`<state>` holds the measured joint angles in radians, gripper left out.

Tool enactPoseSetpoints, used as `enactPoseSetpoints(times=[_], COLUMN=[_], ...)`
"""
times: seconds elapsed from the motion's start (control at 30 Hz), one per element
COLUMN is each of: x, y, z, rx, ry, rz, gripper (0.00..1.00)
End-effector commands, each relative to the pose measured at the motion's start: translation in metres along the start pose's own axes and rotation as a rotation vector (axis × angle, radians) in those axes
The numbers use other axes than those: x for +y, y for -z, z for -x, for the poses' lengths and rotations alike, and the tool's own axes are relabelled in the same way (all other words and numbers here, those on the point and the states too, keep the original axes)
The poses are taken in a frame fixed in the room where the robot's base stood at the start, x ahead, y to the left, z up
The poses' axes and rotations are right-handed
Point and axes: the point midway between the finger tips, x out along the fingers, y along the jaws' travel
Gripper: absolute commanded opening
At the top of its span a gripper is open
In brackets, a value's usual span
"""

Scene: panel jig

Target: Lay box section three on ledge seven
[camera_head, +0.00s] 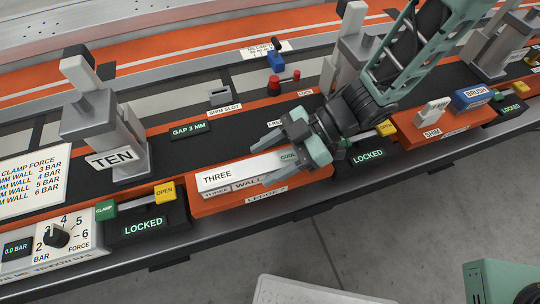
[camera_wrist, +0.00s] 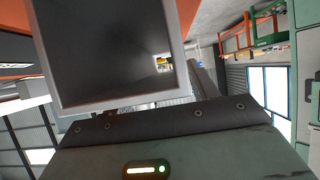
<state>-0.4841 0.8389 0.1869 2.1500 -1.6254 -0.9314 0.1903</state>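In the wrist view a hollow, dark rectangular end (camera_wrist: 110,50), apparently of the section, fills the upper left.
Left of the ledge stand a LOCKED box (camera_head: 145,226) with CLAMP and OPEN buttons, a force dial (camera_head: 56,236) and clamp post TEN (camera_head: 112,140). A red-and-blue fixture (camera_head: 276,66) stands behind.

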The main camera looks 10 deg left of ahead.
Motion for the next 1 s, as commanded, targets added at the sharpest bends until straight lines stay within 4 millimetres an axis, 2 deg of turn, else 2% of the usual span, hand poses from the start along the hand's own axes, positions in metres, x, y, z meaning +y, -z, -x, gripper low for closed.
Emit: enactPoseSetpoints(times=[0.27, 0.37, 0.8, 1.0], x=[0.0, 0.001, 0.001, 0.0], y=[0.002, 0.003, 0.003, 0.003], z=[0.001, 0.009, 0.095, 0.117], rx=[0.0, 0.0, -0.001, 0.0], ry=[0.0, -0.002, -0.004, -0.001], rz=[0.001, 0.001, 0.0, 0.0], gripper=[0.58, 0.58, 0.58, 0.58])
